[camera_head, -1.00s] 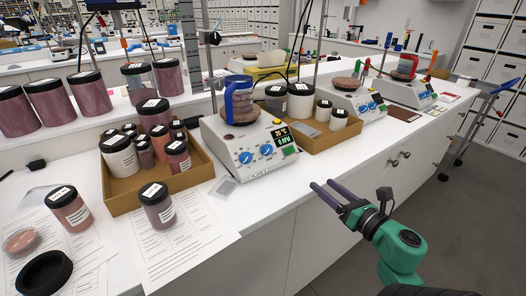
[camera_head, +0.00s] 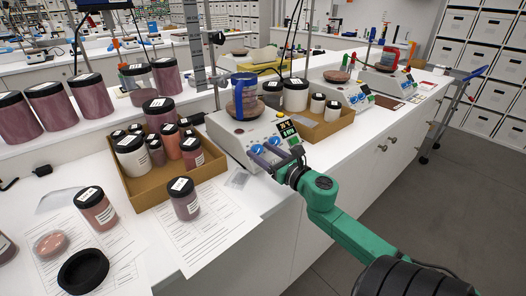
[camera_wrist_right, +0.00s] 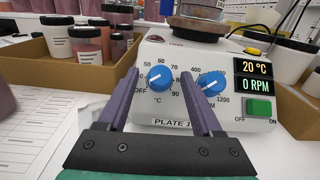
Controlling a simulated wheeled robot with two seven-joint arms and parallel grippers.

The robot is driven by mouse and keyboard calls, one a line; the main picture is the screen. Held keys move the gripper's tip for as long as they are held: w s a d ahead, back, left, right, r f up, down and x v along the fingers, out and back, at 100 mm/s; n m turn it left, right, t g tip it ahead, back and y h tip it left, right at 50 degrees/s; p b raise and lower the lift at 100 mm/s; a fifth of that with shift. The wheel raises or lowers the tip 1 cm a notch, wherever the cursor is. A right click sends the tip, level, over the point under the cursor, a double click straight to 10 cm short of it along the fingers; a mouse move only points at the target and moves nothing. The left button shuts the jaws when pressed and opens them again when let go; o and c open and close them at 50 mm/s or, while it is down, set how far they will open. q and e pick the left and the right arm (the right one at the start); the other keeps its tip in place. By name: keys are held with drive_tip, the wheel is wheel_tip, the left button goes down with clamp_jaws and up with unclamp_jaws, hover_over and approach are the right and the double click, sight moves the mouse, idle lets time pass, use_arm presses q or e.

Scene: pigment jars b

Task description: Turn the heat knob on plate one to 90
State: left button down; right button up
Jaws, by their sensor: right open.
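Plate one (camera_head: 230,137), a white hotplate, stands on the bench and is marked PLATE 1 in the right wrist view (camera_wrist_right: 150,113). Its display (camera_wrist_right: 257,76) reads 20 °C and 0 RPM. The blue heat knob (camera_wrist_right: 160,78) is the left of two, with a °C scale around it that includes 50, 60, 80 and 90. The stirring knob (camera_wrist_right: 211,83) is right of it. My right gripper (camera_head: 262,150) is open in front of the panel, its dark fingers on either side of the heat knob; contact cannot be told. My left gripper is out of view.
A beaker (camera_head: 243,97) in a blue holder sits on the plate. Cardboard trays with jars stand left (camera_head: 143,192) and right (camera_head: 318,133). A loose jar (camera_head: 185,200) stands on paper in front. More hotplates stand farther right.

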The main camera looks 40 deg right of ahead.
clamp_jaws()
